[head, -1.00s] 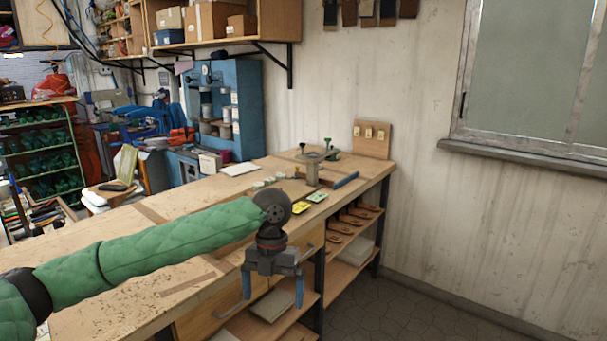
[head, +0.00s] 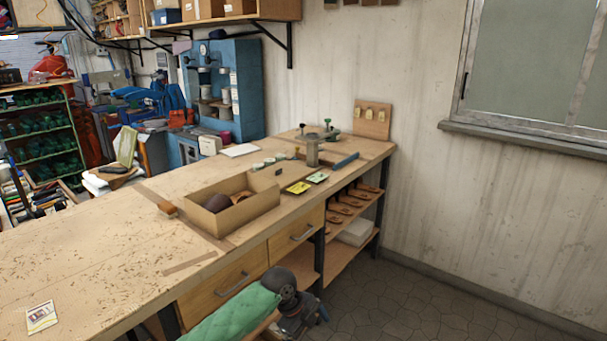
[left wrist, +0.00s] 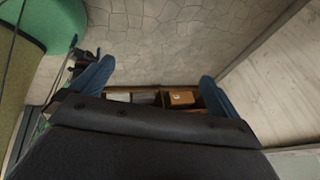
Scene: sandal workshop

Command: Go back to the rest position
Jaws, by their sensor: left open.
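My left gripper (head: 312,318) is low in front of the workbench, near the bottom edge of the head view, below the drawers and over the floor. In the left wrist view its two blue fingers (left wrist: 158,88) are wide apart with nothing between them. My right gripper is in neither view. The wooden workbench (head: 90,240) runs from the lower left to the wall.
An open cardboard box (head: 236,220) with dark pieces inside stands on the bench. Yellow and green cards (head: 299,187) and a blue-handled tool (head: 345,160) lie further back. Sandals (head: 345,204) fill the shelf below. The floor (head: 400,300) to the right is clear.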

